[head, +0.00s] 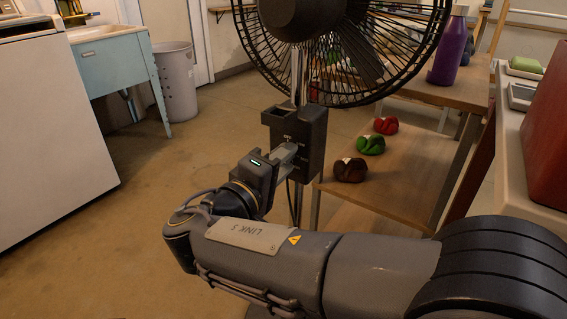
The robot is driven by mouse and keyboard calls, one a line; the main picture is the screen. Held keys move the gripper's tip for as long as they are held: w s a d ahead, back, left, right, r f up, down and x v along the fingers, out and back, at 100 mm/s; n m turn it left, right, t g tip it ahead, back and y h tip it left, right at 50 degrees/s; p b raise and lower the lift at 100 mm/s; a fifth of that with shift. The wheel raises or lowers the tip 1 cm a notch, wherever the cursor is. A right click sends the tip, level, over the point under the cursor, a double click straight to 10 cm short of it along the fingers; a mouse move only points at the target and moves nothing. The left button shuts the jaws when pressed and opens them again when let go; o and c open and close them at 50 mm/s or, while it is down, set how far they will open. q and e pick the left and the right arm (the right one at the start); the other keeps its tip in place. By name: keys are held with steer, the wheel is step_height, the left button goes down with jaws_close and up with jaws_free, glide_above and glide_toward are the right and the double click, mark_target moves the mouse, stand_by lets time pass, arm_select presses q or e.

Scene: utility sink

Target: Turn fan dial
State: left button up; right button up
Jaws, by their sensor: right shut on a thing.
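The black fan (290,16) stands upright at the top centre, with its round wire cage cut off by the picture's edge. A dark control box (311,130) is fixed on its pole below the cage. My right gripper (287,153) reaches the near face of this box and is shut on the fan dial there. The dial itself is hidden by the fingers, so its setting cannot be read. My left gripper is not in view.
A wooden shelf unit (400,190) stands right of the fan, with several coloured bundles (371,145) on it and a purple bottle (447,52) above. A blue sink cabinet (112,65), grey bin (176,80) and white appliance (50,130) stand left. The floor between is clear.

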steer(key=o, duration=0.6)
steer(key=p+v, duration=0.2)
steer(key=v, duration=0.5)
steer(key=shift+s+a+p, duration=0.3)
